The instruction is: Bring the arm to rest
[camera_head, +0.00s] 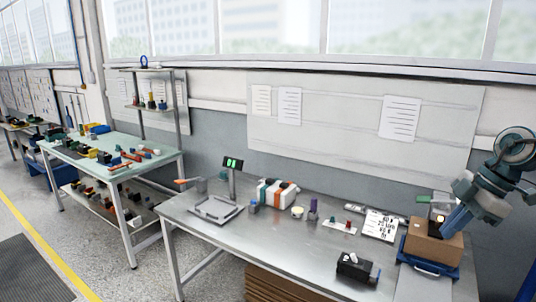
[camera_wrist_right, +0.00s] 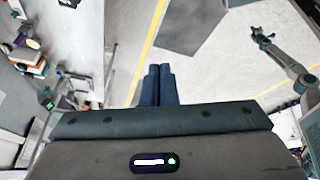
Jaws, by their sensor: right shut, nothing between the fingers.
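My right arm comes in at the right edge of the head view. Its gripper (camera_head: 447,224) has blue-grey fingers that point down and left, in front of a brown cardboard box (camera_head: 432,246). I cannot tell from this view whether they touch the box. In the right wrist view the two dark fingers (camera_wrist_right: 158,84) lie side by side, shut, with nothing between them. Floor shows past their tips. My left gripper does not show in the head view.
The grey metal bench (camera_head: 290,240) carries a black device (camera_head: 357,268), a printed sheet (camera_head: 381,226), an orange-and-white unit (camera_head: 278,192) and a scale (camera_head: 215,209). A blue tray (camera_head: 428,267) lies under the box. The wrist view shows a jointed grey arm (camera_wrist_right: 282,58), owner unclear.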

